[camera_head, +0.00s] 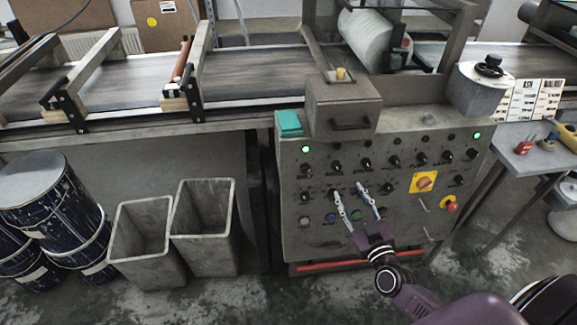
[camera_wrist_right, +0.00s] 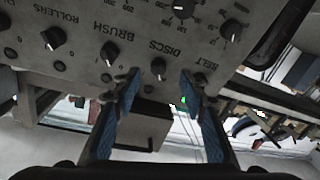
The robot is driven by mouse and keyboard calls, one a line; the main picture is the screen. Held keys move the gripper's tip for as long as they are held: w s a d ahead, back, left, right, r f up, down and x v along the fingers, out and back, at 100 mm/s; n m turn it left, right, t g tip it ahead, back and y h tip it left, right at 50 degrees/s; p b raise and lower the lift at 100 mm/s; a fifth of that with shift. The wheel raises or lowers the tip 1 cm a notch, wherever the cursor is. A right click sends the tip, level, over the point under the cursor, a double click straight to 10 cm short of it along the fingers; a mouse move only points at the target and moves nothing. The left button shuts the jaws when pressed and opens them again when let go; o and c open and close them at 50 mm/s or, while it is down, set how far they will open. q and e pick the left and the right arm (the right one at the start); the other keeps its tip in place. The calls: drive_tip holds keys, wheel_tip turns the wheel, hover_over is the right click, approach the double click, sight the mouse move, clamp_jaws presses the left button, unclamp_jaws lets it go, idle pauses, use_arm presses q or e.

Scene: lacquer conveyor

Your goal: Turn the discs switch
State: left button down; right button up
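The discs switch (camera_wrist_right: 158,67) is a small black rotary knob beside the printed word DISCS, on the grey control panel (camera_head: 300,235). In the right wrist view it sits between the two fingertips of my right gripper (camera_wrist_right: 160,80), with visible gaps on both sides. My right gripper (camera_head: 351,193) is open, its fingers pointing at the lower knob rows in the head view. There I cannot tell which knob is the discs switch, as the fingers cover part of that area. My left gripper is not in view.
The brush knob (camera_wrist_right: 110,53) and rollers knob (camera_wrist_right: 54,38) are close by in the same row. An orange rotary switch (camera_head: 424,182) and a red emergency button (camera_head: 451,207) are right of the gripper. Grey bins (camera_head: 205,225) stand left of the panel.

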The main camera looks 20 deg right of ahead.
sight(339, 171)
drive_tip(key=shift+t, duration=0.3)
drive_tip(key=shift+w+d+r+b, duration=0.1)
drive_tip(key=shift+w+d+r, duration=0.1)
drive_tip(key=shift+w, duration=1.2)
drive_tip(key=shift+w+d+r+b, duration=0.1)
drive_tip(key=shift+w+r, duration=0.1)
drive_tip(key=shift+w, duration=1.15)
drive_tip(key=shift+w+d+r+b, duration=0.1)
drive_tip(key=shift+w+r, duration=0.1)
drive_tip(key=shift+w, duration=1.2)
drive_tip(key=shift+c, duration=0.3)
clamp_jaws()
